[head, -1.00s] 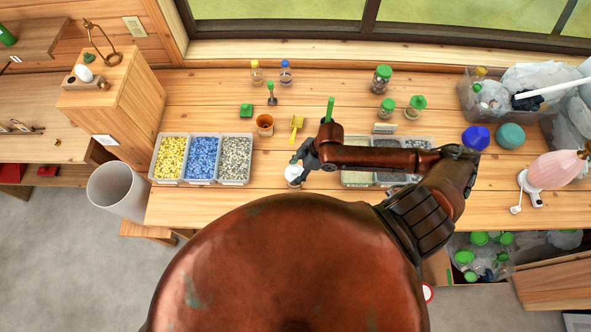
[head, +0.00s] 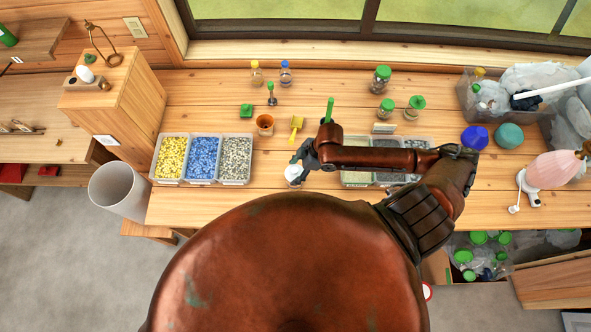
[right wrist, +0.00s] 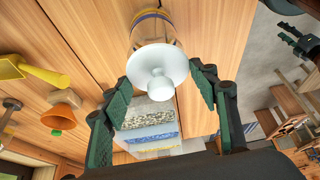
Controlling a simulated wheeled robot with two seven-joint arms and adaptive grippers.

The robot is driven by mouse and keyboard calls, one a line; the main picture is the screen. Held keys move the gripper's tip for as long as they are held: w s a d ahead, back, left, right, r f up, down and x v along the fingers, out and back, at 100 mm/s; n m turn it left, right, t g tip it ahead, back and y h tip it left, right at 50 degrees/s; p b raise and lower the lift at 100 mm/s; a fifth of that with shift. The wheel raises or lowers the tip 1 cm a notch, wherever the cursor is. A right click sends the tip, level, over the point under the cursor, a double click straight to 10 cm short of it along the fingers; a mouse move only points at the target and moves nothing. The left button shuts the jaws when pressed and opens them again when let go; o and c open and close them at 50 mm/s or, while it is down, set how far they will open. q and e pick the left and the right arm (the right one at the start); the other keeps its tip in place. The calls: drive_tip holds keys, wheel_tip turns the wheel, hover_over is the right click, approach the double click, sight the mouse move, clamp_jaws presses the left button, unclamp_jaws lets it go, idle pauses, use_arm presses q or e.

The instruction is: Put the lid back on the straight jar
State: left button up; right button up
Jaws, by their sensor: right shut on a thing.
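The white lid (right wrist: 158,72), a round disc with a knob, is between the fingers of my right gripper (right wrist: 165,98). The straight jar (right wrist: 154,27), with blue and yellow bands, shows directly behind the lid in the right wrist view. The lid hides the jar's mouth, so I cannot tell whether it sits fully on the rim. In the head view my right gripper (head: 298,163) is over the white lid (head: 293,174) near the table's front edge. A dark claw, apparently my left gripper (right wrist: 298,40), shows at upper right; its opening is unclear.
Bins of yellow (head: 171,158), blue (head: 204,159) and grey grains (head: 236,159) stand left of the gripper. Green-lidded jars (head: 381,78) stand at the back. More bins are under my right forearm.

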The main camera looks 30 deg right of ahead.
drive_tip(key=shift+f+p, duration=0.15)
drive_tip(key=shift+p, duration=0.6)
idle(0.9)
drive_tip(key=o, duration=1)
drive_tip(key=shift+o, duration=0.3)
drive_tip(key=o, duration=0.4)
drive_tip(key=shift+o, duration=0.2)
drive_tip(key=shift+r+p, duration=2.4)
drive_tip(key=shift+p, duration=0.25)
drive_tip(key=shift+r, duration=1.1)
